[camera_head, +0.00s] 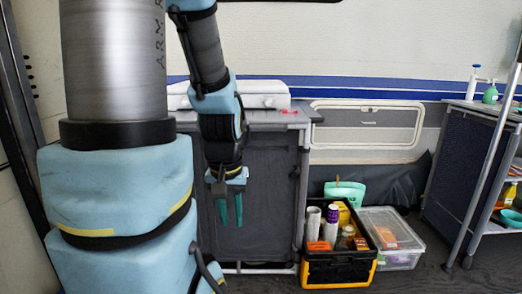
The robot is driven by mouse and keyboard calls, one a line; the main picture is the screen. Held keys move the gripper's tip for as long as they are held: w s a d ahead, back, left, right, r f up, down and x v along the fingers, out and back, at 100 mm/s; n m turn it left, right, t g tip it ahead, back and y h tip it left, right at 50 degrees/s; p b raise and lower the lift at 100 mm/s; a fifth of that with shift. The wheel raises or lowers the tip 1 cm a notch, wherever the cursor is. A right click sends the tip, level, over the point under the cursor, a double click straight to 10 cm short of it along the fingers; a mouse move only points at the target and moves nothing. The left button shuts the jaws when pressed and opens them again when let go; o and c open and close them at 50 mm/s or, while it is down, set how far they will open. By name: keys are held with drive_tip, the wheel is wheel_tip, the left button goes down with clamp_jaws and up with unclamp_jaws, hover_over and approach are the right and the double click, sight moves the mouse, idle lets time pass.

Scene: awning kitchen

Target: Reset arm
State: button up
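My gripper (230,208) hangs below my arm, left of the picture's middle, with its teal fingers pointing down. It is in front of a dark grey cabinet (262,190). The two fingers show a gap between them, with nothing seen in it. My own blue and grey arm links fill the left of the view and hide what is behind them.
A black and yellow crate (340,270) with bottles and boxes stands on the floor right of the cabinet. A clear lidded box (400,258) is beside it. A shelf unit (466,165) with bottles on top stands at the far right. A white case (262,95) lies on the cabinet.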

wheel_tip(320, 180, up, 23)
drive_tip(key=p, duration=2)
drive_tip(key=shift+f, duration=0.2)
